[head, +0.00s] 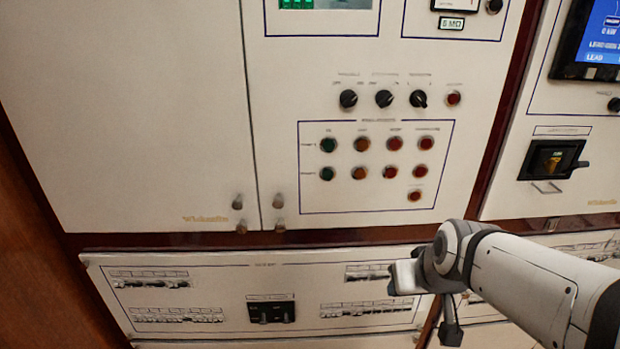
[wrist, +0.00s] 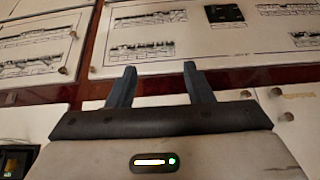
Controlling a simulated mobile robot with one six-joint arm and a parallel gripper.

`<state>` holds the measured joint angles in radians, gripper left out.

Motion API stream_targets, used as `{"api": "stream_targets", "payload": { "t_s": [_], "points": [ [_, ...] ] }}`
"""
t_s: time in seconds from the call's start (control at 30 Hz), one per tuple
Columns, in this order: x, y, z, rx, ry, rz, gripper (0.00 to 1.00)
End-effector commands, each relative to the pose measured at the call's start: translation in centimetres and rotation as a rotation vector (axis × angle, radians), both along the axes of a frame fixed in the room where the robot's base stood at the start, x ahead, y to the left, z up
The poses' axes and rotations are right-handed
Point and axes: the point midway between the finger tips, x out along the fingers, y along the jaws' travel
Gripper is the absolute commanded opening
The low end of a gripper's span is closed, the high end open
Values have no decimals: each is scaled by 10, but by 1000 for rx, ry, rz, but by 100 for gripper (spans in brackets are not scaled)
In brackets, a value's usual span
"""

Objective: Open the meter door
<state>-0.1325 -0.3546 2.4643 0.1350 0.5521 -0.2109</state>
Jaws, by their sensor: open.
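No label in view reads as the meter door, so I cannot tell which panel it is. In the head view a white panel (head: 290,90) carries a green-lit display at its top, part of a meter (head: 455,5), knobs and coloured buttons. A blank white door (head: 120,110) lies left of it. Small latches (head: 278,201) sit along their shared lower edge. My gripper (head: 393,279) is in front of the lower breaker panel, seen edge-on. In the wrist view my gripper (wrist: 158,76) has its two fingers apart, with nothing between them.
The lower breaker panel (head: 225,282) has rows of small switches and a black breaker (head: 271,310). A right-hand panel (head: 580,110) holds a blue screen (head: 604,35) and a black switch (head: 551,160). A dark red frame strip separates upper and lower panels. Brown wood stands far left.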

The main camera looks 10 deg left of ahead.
Motion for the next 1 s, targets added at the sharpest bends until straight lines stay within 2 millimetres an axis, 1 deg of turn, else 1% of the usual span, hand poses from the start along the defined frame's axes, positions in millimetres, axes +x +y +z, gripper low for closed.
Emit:
{"api": "stream_targets", "payload": {
  "t_s": [0.03, 0.07, 0.1, 0.17, 0.2, 0.23, 0.3, 0.33, 0.4, 0.5, 0.6, 0.7, 0.8, 0.87, 0.97, 1.0],
  "points": [
    [22, 24, -5, 11, -68, 67, 47],
    [35, 38, -5, 17, -117, 103, 47],
    [51, 57, -5, 22, -186, 148, 47],
    [74, 85, -4, 23, -291, 205, 47],
    [87, 103, -4, 17, -359, 235, 47],
    [95, 115, -5, 6, -405, 250, 47],
    [112, 151, -3, 6, -532, 308, 47],
    [118, 163, -3, -7, -584, 323, 47],
    [129, 191, -3, -47, -700, 348, 47],
    [137, 225, -4, -117, -850, 365, 47],
    [136, 250, -5, -196, -976, 366, 47],
    [132, 267, -6, -268, -1068, 362, 47],
    [128, 276, -5, -317, -1127, 353, 47],
    [127, 279, -4, -336, -1148, 348, 47],
    [131, 281, -3, -351, -1162, 345, 47],
    [135, 282, -3, -352, -1165, 343, 47]
  ]
}}
